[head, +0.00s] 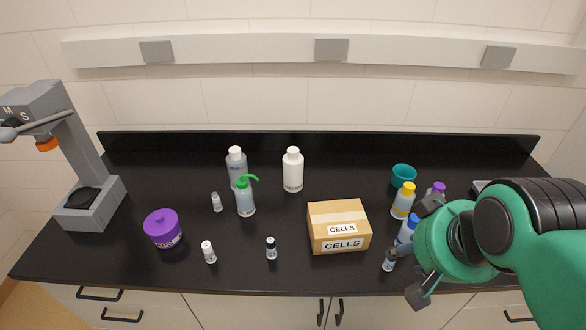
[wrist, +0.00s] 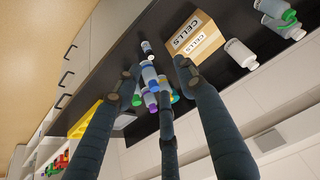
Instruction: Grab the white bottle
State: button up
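The white bottle (head: 293,170), with a white cap, stands upright near the back middle of the black counter, behind and left of the cardboard box. In the wrist view the white bottle (wrist: 238,51) shows to the right of the box. My gripper (head: 424,248) is at the right side of the counter, well apart from the white bottle. In the wrist view my gripper (wrist: 158,74) has its dark fingers spread, with nothing held between them. Several small bottles show beyond the fingers, partly hidden in the head view.
The cardboard box (head: 339,228) marked CELLS stands between my gripper and the white bottle. A clear bottle (head: 237,168) and a green-topped wash bottle (head: 245,198) stand left of the white bottle. A blue-capped bottle (head: 407,230) and teal cup (head: 403,176) are near my gripper.

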jog(key=o, duration=1)
jog(key=shift+r, duration=0.1)
